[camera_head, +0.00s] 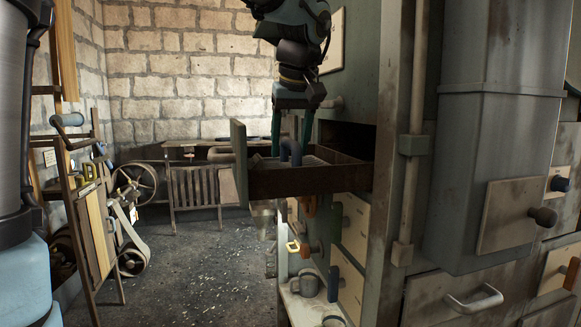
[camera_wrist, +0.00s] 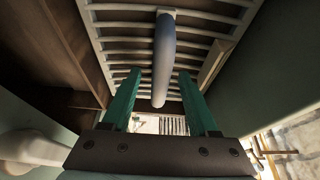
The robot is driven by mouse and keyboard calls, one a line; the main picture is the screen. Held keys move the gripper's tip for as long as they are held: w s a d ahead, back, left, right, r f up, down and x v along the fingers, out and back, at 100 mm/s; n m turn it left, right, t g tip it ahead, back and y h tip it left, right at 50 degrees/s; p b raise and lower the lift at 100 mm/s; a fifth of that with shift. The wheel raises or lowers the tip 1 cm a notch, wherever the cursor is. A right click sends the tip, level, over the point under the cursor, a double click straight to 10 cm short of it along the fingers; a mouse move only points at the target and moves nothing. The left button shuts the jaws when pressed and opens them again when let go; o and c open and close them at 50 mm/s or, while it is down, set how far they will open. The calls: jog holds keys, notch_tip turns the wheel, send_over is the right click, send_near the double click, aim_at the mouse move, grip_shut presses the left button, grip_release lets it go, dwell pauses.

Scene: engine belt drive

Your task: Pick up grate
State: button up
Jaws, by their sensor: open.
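The grate (camera_wrist: 213,62) is a pale slatted panel inside an open drawer. Its upright blue-grey handle (camera_wrist: 165,60) rises toward the wrist camera; the handle also shows in the head view (camera_head: 291,150) above the drawer rim. My gripper (camera_head: 291,152) points down over the drawer with its green fingers apart. In the wrist view my gripper (camera_wrist: 160,74) has one finger on each side of the handle, with gaps visible on both sides. The fingers are not closed on it. Most of the grate is hidden by the drawer wall in the head view.
The brown drawer (camera_head: 312,181) sticks out of the green cabinet, its green front panel (camera_head: 239,160) standing left of my gripper. Below it, a shelf holds a grey mug (camera_head: 306,284). A ladder-like rack (camera_head: 85,205) stands left.

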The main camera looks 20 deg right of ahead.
grip_shut()
dwell(0.3)
jog(key=shift+r, duration=0.15)
dwell(0.8)
